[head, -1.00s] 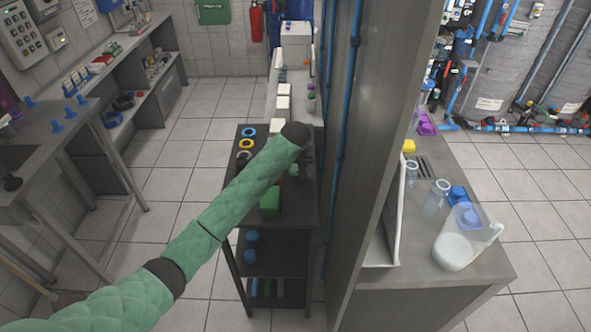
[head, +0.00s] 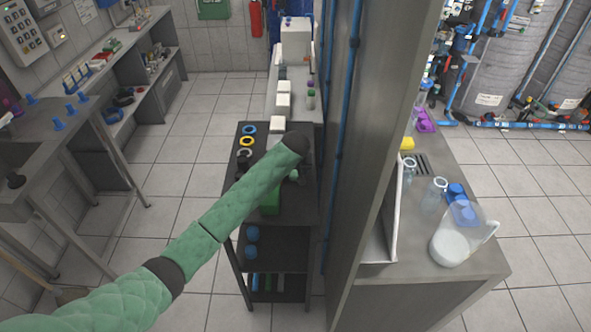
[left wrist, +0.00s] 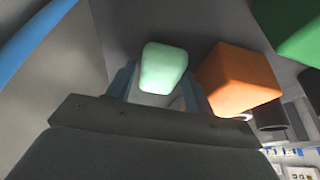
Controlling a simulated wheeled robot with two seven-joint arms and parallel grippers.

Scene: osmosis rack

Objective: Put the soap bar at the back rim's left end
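The soap bar is a pale mint block with rounded corners (left wrist: 163,68). In the left wrist view it sits between the two fingers of my left gripper (left wrist: 160,88), with its far end beyond the fingertips. The fingers run close along both its sides, but I cannot tell whether they press on it. In the head view a small mint bit (head: 293,174) shows beside my left wrist, over the dark cart top (head: 300,205). My left arm hides most of the gripper there. My right gripper is not in view. I cannot identify the back rim's left end.
An orange block (left wrist: 238,80) stands close beside the fingers, with a green block (left wrist: 298,28) beyond it. Rings (head: 246,141) lie at the cart's left edge. A tall grey panel (head: 375,130) with blue pipes rises right of the cart.

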